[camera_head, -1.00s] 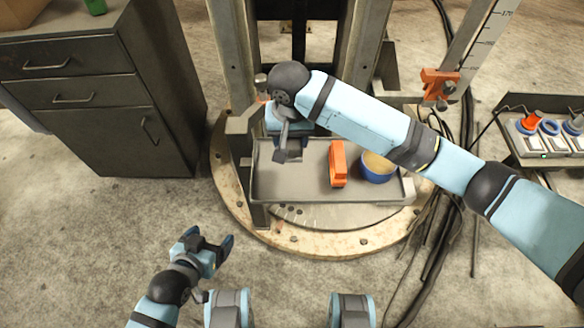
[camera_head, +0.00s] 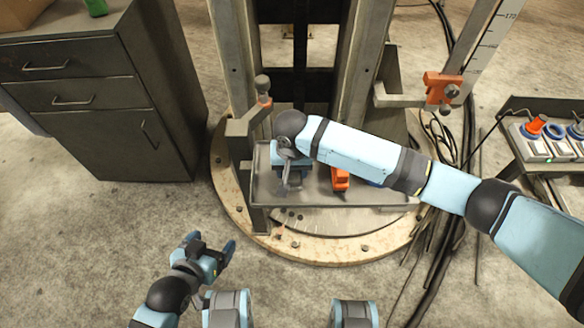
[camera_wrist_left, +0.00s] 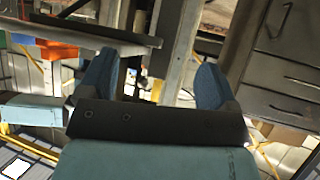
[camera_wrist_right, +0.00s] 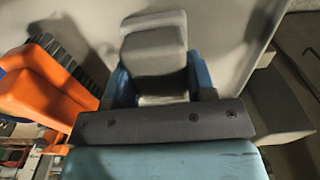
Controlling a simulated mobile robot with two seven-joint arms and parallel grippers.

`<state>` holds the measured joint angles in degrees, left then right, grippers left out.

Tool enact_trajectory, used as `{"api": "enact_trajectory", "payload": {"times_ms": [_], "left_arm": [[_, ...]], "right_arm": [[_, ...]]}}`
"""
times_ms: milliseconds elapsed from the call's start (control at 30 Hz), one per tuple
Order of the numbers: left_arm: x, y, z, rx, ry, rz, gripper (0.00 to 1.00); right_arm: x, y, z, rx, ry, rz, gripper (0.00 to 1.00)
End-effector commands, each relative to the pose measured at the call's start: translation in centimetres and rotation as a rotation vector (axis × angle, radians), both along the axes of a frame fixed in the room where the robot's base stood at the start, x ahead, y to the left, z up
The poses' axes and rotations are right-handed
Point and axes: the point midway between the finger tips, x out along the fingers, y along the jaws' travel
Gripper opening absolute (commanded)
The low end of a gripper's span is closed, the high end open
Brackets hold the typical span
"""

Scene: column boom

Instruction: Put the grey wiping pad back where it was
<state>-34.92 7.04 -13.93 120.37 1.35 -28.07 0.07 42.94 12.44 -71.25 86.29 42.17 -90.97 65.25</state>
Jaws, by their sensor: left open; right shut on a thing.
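The grey wiping pad (camera_wrist_right: 153,48) is between the fingers of my right gripper (camera_wrist_right: 160,82) in the right wrist view, with the pale tray surface beyond it. I cannot tell whether the pad touches the tray. In the head view my right gripper (camera_head: 289,182) is over the left part of the grey tray (camera_head: 318,198), and the pad is hard to make out there. My left gripper (camera_head: 217,258) is open and empty, low in front of the round base. Its spread fingers also show in the left wrist view (camera_wrist_left: 153,85).
An orange object (camera_head: 340,179) stands on the tray, right of my right gripper. A blue bowl (camera_head: 376,184) beside it is mostly hidden by my right arm. A dark cabinet (camera_head: 100,110) stands left.

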Motion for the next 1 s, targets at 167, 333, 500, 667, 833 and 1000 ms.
{"api": "enact_trajectory", "payload": {"times_ms": [167,333,500,667,833,1000], "left_arm": [[0.0,0.0,0.0,0.001,0.001,-0.001,0.84],[-0.1,0.1,-0.1,0.004,0.003,-0.002,0.84],[-0.1,0.2,-0.2,0.006,0.002,-0.004,0.84],[-0.1,0.2,0.2,0.005,0.005,-0.004,0.84],[-0.2,0.2,0.5,0.003,0.013,0.0,0.84],[-0.4,0.2,0.4,0.0,0.025,0.004,0.84]], "right_arm": [[0.0,0.0,-0.1,0.0,0.0,0.0,0.69],[0.0,0.0,-0.1,0.0,0.0,0.0,0.76],[0.0,0.0,0.1,0.0,-0.001,0.0,0.76],[0.0,0.1,2.1,0.003,-0.001,0.0,0.76],[-0.1,0.1,5.8,0.003,-0.002,0.001,0.76],[-0.2,0.2,9.2,0.003,-0.002,0.001,0.76]]}}
